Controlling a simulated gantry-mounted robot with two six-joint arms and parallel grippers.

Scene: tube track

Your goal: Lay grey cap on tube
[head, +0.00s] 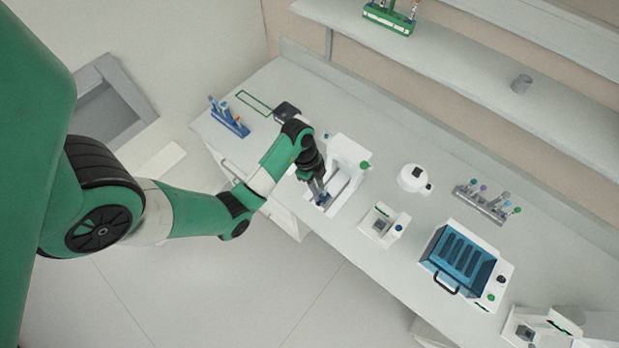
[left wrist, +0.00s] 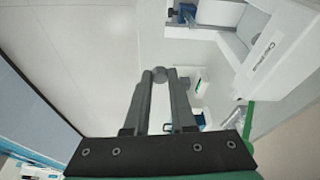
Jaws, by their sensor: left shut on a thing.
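My left gripper (head: 321,194) reaches over the counter at the front of a white machine (head: 346,160). In the left wrist view, its two fingers (left wrist: 160,75) are closed on a small round grey cap (left wrist: 160,74), held at the fingertips. A small blue holder (left wrist: 188,12) sits in the white machine, apart from the cap and to its upper right in that view. I cannot clearly make out the tube; in the head view the gripper covers much of this spot. My right gripper is not in view.
A blue rack with tubes (head: 229,118) stands at the counter's left end. To the right are a small white device (head: 382,224), a round white device (head: 413,179), a grey tube rack (head: 480,203) and a blue-lidded box (head: 460,256). A shelf (head: 470,70) runs above.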

